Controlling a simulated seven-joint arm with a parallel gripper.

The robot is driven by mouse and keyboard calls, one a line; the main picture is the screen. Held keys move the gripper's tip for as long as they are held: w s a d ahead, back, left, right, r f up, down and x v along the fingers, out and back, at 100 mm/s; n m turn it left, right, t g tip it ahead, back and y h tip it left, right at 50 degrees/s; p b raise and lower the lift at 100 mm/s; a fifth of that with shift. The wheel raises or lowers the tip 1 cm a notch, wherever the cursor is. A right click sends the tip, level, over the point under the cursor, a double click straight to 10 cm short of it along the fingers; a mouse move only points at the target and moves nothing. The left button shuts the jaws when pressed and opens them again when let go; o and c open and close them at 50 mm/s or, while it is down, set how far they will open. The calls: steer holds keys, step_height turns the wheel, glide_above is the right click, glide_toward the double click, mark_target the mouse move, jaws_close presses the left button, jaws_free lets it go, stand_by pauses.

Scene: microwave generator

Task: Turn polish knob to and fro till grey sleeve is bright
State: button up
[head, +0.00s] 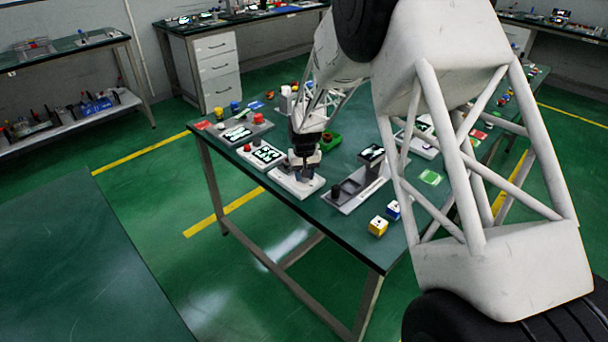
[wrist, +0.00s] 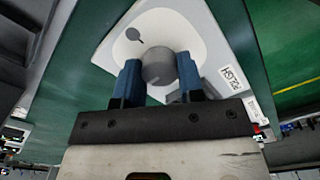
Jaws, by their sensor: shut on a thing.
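In the wrist view, the polish knob (wrist: 158,66) is a round grey knob on a white panel (wrist: 201,23) with a label reading "POLISH", seen turned in the picture. My gripper (wrist: 160,75) has its blue fingers on both sides of the knob and is shut on it. In the head view, my gripper (head: 304,172) is down at the white unit (head: 285,183) on the green table, and the knob is hidden behind it. I cannot make out the grey sleeve for certain in either view.
A grey unit (head: 347,202) with a dark post and a small screen (head: 371,153) stands just to the right. A white unit with a display (head: 262,155) stands to the left. Yellow (head: 378,226) and blue (head: 393,210) cubes lie near the front right edge.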

stand_by(0.3)
steer(key=o, duration=0.9)
steer(key=shift+r, duration=0.1)
steer(key=shift+r, duration=3.8)
